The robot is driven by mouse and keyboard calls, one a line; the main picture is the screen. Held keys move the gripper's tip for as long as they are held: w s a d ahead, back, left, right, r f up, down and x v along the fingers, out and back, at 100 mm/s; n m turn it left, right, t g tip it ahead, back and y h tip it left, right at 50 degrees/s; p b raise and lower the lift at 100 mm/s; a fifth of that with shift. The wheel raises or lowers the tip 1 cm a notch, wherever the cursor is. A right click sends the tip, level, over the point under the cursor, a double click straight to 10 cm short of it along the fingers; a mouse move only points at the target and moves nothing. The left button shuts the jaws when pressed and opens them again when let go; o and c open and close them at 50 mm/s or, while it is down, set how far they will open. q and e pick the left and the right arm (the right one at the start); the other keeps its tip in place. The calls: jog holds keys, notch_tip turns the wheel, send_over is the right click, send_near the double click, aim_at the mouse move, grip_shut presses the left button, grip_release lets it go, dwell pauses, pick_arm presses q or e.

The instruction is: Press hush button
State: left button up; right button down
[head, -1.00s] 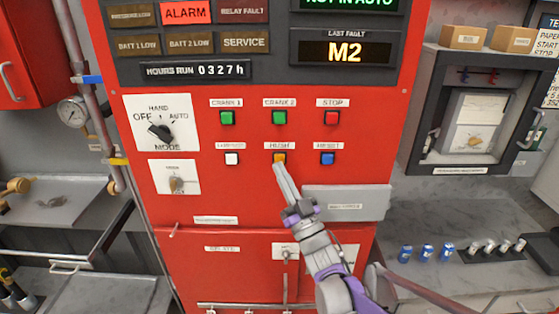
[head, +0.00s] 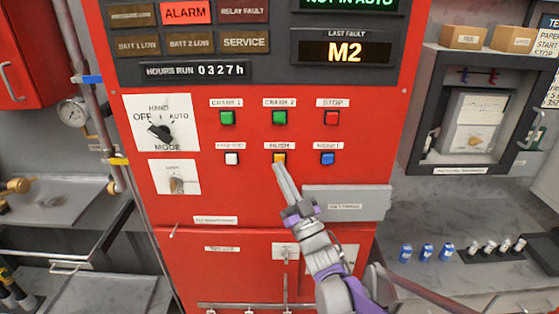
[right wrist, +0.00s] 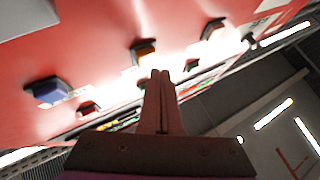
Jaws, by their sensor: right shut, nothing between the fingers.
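The amber hush button (head: 279,158) sits under its HUSH label in the lower button row of the red panel, between a white button (head: 232,158) and the blue reset button (head: 327,158). My right gripper (head: 279,169) is shut and empty, its fingertips just below the hush button in the head view. In the right wrist view the shut fingers (right wrist: 160,74) point at the panel, with the amber hush button (right wrist: 146,54) close past their tips. I cannot tell whether they touch it. My left gripper is not in view.
Green crank buttons and a red stop button (head: 331,118) form the row above. A grey plate (head: 347,203) sticks out at lower right. A mode selector (head: 161,132) is at left. The ALARM lamp (head: 185,12) is lit. Blue cans (head: 427,252) stand on the right counter.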

jog(key=shift+w, duration=0.15)
jog(key=shift+w, duration=0.3)
jog(key=shift+w, duration=0.5)
dwell(0.8)
jog(key=shift+s, duration=0.95)
jog(key=s, duration=0.5)
dwell(0.4)
dwell(0.4)
